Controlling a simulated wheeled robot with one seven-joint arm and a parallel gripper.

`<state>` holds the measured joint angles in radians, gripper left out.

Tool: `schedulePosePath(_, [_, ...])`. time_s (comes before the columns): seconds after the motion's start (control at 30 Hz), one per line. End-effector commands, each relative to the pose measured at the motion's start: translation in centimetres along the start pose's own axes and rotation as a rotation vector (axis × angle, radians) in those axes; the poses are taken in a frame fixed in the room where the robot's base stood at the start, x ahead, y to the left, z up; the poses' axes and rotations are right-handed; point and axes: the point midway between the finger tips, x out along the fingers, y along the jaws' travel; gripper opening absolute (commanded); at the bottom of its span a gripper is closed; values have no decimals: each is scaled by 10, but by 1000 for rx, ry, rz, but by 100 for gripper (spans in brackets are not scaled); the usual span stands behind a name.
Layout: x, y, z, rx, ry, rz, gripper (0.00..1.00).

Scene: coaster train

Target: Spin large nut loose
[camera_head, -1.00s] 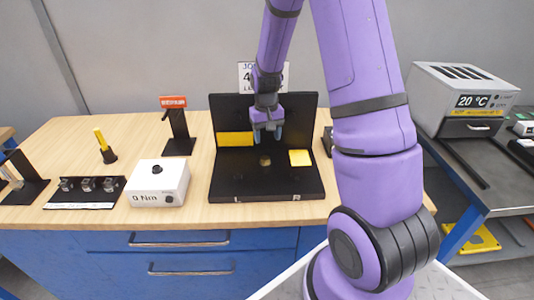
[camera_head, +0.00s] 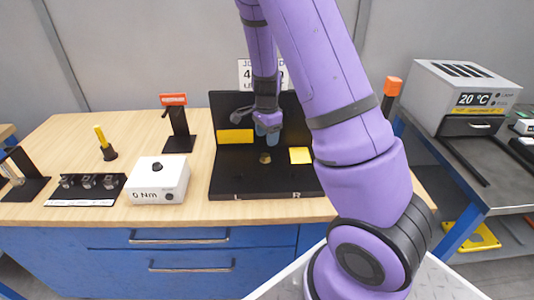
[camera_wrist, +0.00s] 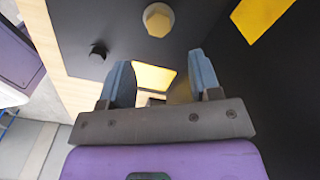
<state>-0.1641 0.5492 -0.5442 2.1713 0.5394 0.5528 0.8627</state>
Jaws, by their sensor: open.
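A brass-coloured nut (camera_head: 265,158) sits on the black base plate of the fixture (camera_head: 230,183). In the wrist view a gold hexagonal piece in a pale ring (camera_wrist: 158,20) shows at the top, beyond my fingertips; I take it to be this nut. My gripper (camera_head: 267,135) is above the plate, behind the nut in the head view. In the wrist view its two blue-grey fingers (camera_wrist: 161,76) stand apart and do not hold the nut. A yellow patch (camera_wrist: 153,77) shows between them. I cannot tell the height of my fingers above the plate.
A black knob (camera_wrist: 98,52) is left of the nut in the wrist view. A yellow square (camera_head: 300,156) and yellow panel (camera_head: 235,136) are on the fixture. A red-topped stand (camera_head: 178,130), a "0 Nm" box (camera_head: 158,183) and sockets (camera_head: 88,184) stand to the left.

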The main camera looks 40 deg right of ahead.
Motion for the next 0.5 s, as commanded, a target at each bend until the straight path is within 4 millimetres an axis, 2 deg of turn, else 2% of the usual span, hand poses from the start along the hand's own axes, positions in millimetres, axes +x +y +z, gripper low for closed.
schedulePosePath(0.03, [11,1,-1,3,-1,5,57])
schedulePosePath(0.2, [41,1,0,1,-2,4,57])
schedulePosePath(0.4, [66,0,0,0,0,3,57])
schedulePosePath(0.5, [73,0,0,-1,-1,1,57])
